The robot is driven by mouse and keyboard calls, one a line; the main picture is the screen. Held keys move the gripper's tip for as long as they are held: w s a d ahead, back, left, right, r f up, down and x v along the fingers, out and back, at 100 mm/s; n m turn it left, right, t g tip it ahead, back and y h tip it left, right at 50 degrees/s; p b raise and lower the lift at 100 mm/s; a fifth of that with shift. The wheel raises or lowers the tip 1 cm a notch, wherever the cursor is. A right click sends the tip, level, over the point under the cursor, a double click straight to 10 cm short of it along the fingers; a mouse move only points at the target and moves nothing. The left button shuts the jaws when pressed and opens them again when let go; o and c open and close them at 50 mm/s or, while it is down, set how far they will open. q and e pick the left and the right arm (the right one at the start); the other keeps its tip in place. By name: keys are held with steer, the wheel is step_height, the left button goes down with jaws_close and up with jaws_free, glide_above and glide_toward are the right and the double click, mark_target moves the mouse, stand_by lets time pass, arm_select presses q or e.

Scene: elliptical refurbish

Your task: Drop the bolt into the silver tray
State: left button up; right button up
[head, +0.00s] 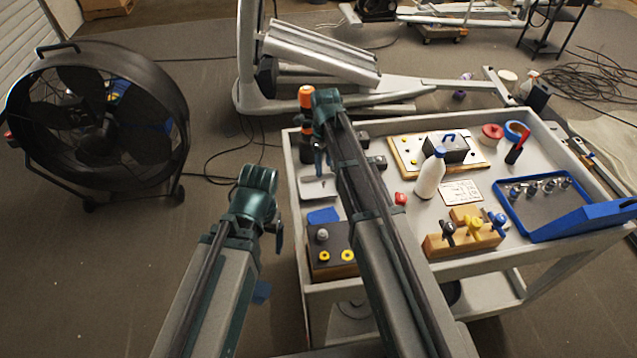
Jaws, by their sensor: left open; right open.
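A small silver-grey tray (316,188) lies at the left side of the cart top, partly hidden by my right arm. I cannot single out the bolt for sure; several silver bolt-like pieces (532,190) stand in the blue-rimmed tray (522,231) at the right. A silver knob-like piece (322,235) also sits on a brown block at the front left. My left gripper (277,241) is open and hangs over the floor left of the cart. My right gripper (319,157) is open above the cart's left part, near the silver tray. I see nothing held in either one.
A large fan (100,130) stands left.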

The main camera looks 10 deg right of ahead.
step_height(320, 180, up, 9)
steer(key=p, duration=0.8)
steer(key=s+a+n, duration=0.3)
steer(key=s+n, duration=0.9)
steer(key=n, duration=0.3)
steer(key=s+a+n+h, duration=0.1)
steer(key=s+a+n, duration=0.3)
steer(key=s+n, duration=0.7)
steer(key=n, duration=0.4)
steer(key=shift+s+a+r+n, duration=0.15)
steer(key=shift+s+a+n, duration=0.1)
steer(key=shift+s+n, duration=0.1)
